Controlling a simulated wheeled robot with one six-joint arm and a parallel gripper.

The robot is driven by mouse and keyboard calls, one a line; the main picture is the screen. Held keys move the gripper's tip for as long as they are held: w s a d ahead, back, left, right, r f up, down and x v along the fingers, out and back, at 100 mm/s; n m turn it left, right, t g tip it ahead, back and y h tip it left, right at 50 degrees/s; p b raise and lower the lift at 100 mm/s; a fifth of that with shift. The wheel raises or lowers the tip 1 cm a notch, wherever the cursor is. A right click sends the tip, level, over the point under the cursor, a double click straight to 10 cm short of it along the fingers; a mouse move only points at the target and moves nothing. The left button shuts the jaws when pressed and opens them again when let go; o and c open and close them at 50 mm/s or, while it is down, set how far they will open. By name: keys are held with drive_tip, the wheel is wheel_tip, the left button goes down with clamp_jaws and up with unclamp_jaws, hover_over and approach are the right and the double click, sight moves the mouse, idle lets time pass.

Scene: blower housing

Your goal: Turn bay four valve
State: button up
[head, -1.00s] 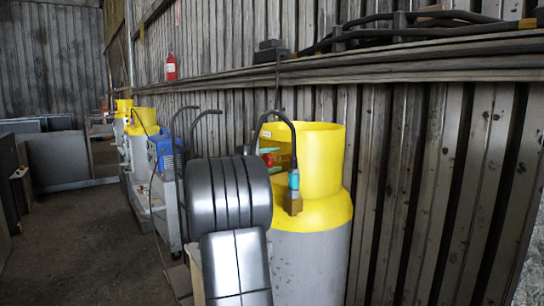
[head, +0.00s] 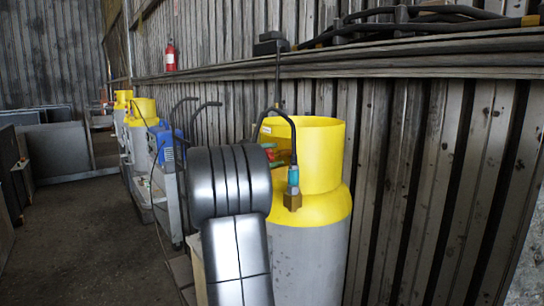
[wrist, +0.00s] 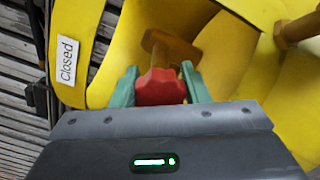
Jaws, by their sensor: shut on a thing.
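The valve's red knob (wrist: 160,87) sits between the two green fingers of my gripper (wrist: 160,88) in the wrist view. The fingers press on both its sides, so my gripper is shut on it. A brass-coloured stem (wrist: 168,48) shows just beyond the knob. A white "Closed" label (wrist: 67,60) is on the yellow collar to the left. In the head view, a grey gas cylinder (head: 310,265) with a yellow collar (head: 318,155) stands against the wall. Red and green bits of the knob and fingers show at its left, partly hidden by my arm.
A blue-green fitting with a black hose (head: 293,178) hangs at the cylinder's front. More yellow-topped cylinders (head: 142,110) and a blue unit on a cart (head: 163,140) stand farther back. The corrugated wall is close on the right. The floor (head: 100,240) at left is clear.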

drive_tip(key=o, duration=1)
drive_tip(key=shift+c, duration=0.2)
drive_tip(key=shift+a, duration=0.15)
drive_tip(key=b+v, duration=0.2)
drive_tip(key=v, duration=1.1)
drive_tip(key=shift+s+a+b, duration=0.25)
drive_tip(key=shift+b, duration=0.1)
drive_tip(key=p+x, duration=0.2)
drive_tip(key=x, duration=1.2)
drive_tip(key=shift+p, duration=0.35)
drive_tip(key=shift+a, duration=0.1)
